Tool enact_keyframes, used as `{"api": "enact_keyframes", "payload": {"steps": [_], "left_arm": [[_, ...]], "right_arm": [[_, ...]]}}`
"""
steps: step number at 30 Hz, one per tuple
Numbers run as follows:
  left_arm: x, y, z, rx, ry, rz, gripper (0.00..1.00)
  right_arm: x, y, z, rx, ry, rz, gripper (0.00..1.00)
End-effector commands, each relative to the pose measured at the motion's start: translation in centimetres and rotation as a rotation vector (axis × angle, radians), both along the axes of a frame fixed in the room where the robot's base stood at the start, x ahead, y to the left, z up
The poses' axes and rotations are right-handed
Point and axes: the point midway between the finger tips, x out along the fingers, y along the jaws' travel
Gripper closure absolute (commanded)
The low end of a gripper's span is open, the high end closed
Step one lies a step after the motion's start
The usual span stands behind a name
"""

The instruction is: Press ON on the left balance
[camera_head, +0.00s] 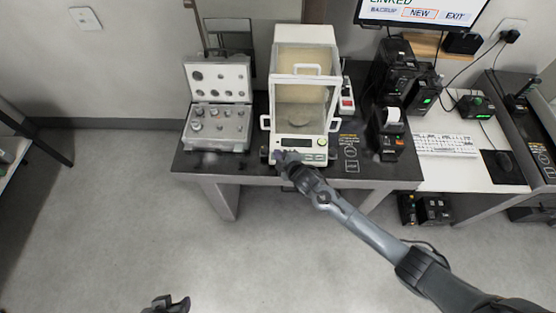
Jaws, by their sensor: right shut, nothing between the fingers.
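A white balance (303,34) with a glass draft shield stands on the dark table, its round pan visible inside. Its front panel (300,143) has a small dark display, a yellowish-green spot at the right and small buttons below. My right gripper (281,156) is shut and empty at the left part of this panel, covering some of it. I cannot tell whether the fingertips touch the panel, and the lettering there is too small to read. My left gripper (168,304) shows only partly at the bottom edge, far from the table; its jaw state is unclear.
An open weight case (217,142) with several weights stands left of the balance. A monitor (420,12) hangs above. The floor in front is clear.

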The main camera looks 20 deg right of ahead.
Motion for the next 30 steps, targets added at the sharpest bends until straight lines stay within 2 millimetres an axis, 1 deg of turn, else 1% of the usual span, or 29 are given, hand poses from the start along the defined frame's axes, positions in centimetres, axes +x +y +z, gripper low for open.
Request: {"api": "enact_keyframes", "payload": {"steps": [1,7,30], "left_arm": [[0.0,0.0,-0.9,0.001,0.000,-0.001,0.57],[0.0,0.0,-1.9,0.001,0.000,-0.001,0.57],[0.0,-0.3,-1.8,-0.012,0.000,0.008,0.57]], "right_arm": [[0.2,-0.1,-0.9,0.000,-0.001,0.000,1.00],[0.7,-0.3,-1.9,0.001,-0.001,-0.001,1.00],[0.7,-0.3,-2.0,0.000,-0.001,0.000,1.00]]}}
